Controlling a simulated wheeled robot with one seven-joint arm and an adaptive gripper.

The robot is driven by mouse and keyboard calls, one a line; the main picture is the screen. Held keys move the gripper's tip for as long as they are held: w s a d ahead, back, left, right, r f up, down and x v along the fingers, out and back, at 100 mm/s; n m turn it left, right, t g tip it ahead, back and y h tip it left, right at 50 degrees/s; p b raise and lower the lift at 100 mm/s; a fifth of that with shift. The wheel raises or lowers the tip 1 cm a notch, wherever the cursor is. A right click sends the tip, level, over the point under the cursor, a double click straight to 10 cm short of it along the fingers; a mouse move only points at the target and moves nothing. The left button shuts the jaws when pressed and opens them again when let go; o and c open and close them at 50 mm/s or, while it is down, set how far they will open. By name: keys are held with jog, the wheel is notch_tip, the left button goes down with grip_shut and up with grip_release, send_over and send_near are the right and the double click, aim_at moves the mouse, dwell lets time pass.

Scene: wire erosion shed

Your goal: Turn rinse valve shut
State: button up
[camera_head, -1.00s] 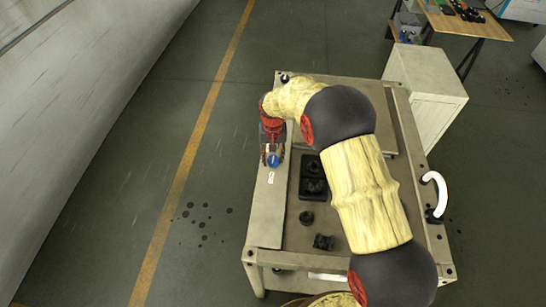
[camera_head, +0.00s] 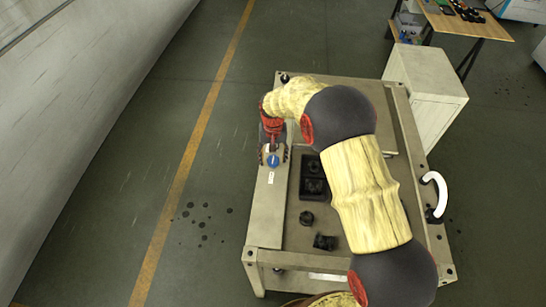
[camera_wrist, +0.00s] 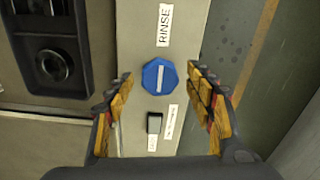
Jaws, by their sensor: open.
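The rinse valve is a blue many-sided knob (camera_wrist: 160,77) with a white line across its face. In the wrist view the line runs lengthwise along the narrow pale panel (camera_wrist: 135,40), pointing toward the RINSE label (camera_wrist: 165,25). The knob also shows in the head view (camera_head: 273,160). My gripper (camera_wrist: 159,84) is open, with one finger on each side of the knob and a visible gap to both. In the head view my gripper (camera_head: 273,152) is over the panel at the knob, partly hidden by my wrist.
A small black switch (camera_wrist: 154,123) with labels sits beside the knob. Dark fixtures (camera_head: 313,178) stand in the recessed bench top to the right. A white curved hose (camera_head: 437,190) rises at the bench's right edge. Floor left of the bench is clear.

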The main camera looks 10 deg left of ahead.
aim_at(273, 159)
notch_tip(273, 159, up, 12)
dwell(0.6)
dwell(0.4)
